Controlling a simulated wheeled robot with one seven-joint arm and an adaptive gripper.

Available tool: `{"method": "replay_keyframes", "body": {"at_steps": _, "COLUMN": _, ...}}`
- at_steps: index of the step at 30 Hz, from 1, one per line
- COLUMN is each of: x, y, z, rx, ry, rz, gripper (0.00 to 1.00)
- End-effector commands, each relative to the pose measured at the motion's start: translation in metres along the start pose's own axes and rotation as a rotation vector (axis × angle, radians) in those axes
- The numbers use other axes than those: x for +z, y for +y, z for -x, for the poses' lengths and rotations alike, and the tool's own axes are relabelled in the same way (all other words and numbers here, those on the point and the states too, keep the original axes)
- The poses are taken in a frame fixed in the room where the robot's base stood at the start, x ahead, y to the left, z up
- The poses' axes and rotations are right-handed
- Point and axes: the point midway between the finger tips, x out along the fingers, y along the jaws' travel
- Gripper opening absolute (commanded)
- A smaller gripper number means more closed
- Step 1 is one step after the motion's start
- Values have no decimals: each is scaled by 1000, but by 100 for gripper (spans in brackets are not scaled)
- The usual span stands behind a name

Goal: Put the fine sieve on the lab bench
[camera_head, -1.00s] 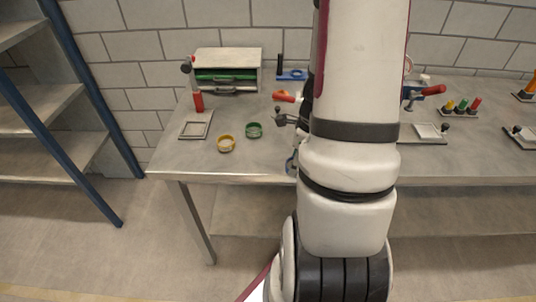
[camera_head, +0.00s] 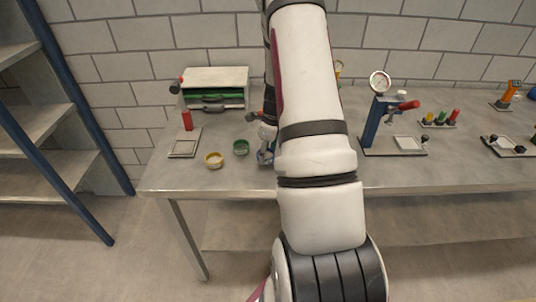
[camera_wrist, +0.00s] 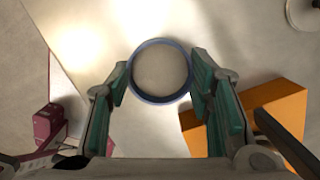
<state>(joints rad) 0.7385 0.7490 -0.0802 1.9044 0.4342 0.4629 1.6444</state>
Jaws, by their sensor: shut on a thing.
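A round sieve with a blue rim (camera_wrist: 160,99) and a pale grey middle is between the fingers of my gripper (camera_wrist: 160,70) in the wrist view. Both green-padded fingers are shut on its sides. It faces the wrist camera as a nearly full circle. I cannot tell how high the sieve is.
A gauge press (camera_head: 380,120) stands right of my arm. In the wrist view an orange block (camera_wrist: 262,115) lies right.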

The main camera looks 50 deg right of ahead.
Motion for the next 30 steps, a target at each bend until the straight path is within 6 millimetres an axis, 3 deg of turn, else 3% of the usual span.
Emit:
{"method": "replay_keyframes", "body": {"at_steps": 6, "x": -4, "y": -1, "z": -15, "rx": -3, "ry": -1, "rz": -1, "gripper": 19}}
{"method": "replay_keyframes", "body": {"at_steps": 17, "x": -3, "y": -1, "z": -19, "rx": -3, "ry": -1, "rz": -1, "gripper": 19}}
{"method": "replay_keyframes", "body": {"at_steps": 18, "x": -3, "y": -1, "z": -20, "rx": -3, "ry": -1, "rz": -1, "gripper": 49}}
{"method": "replay_keyframes", "body": {"at_steps": 21, "x": -4, "y": -1, "z": -19, "rx": -3, "ry": -1, "rz": 0, "gripper": 67}}
{"method": "replay_keyframes", "body": {"at_steps": 30, "x": -4, "y": -1, "z": -18, "rx": -3, "ry": -1, "rz": 0, "gripper": 67}}
